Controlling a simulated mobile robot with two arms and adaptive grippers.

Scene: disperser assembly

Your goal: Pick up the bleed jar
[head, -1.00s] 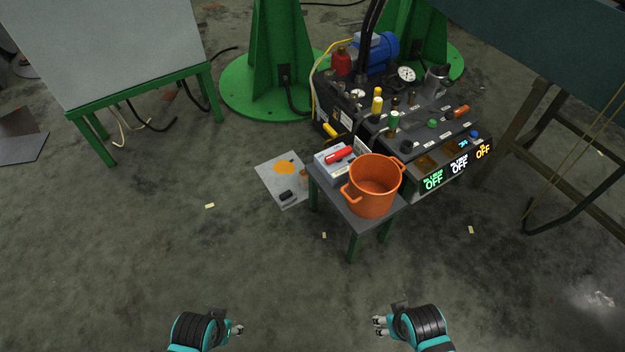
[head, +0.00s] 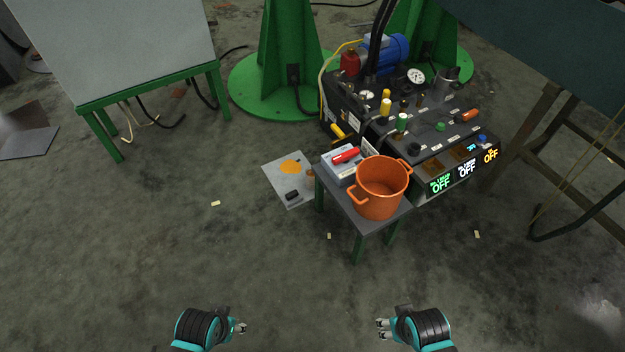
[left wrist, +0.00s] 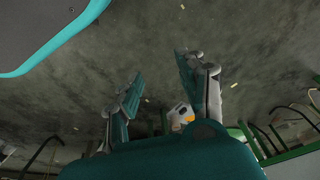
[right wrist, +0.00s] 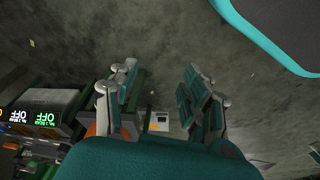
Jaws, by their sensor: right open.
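No object is clearly recognisable as the bleed jar. A small brownish cup-like thing (head: 310,173), possibly the jar, stands by the edge of a pale sheet (head: 273,180) on the floor, partly hidden by a small table; it is too small to tell. An orange two-handled pot (head: 381,188) stands on that table. My left gripper (head: 242,327) and right gripper (head: 381,328) are at the bottom of the head view, well short of these things. Both have their fingers apart with nothing between them, as the left wrist view (left wrist: 163,88) and right wrist view (right wrist: 158,90) show.
The small table (head: 341,190) also bears a grey box with a red-handled item (head: 346,156). Behind it stands a hydraulic unit (head: 425,135) with valves and lit OFF displays. A sheet on the floor holds an orange patch and a black object (head: 292,195).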

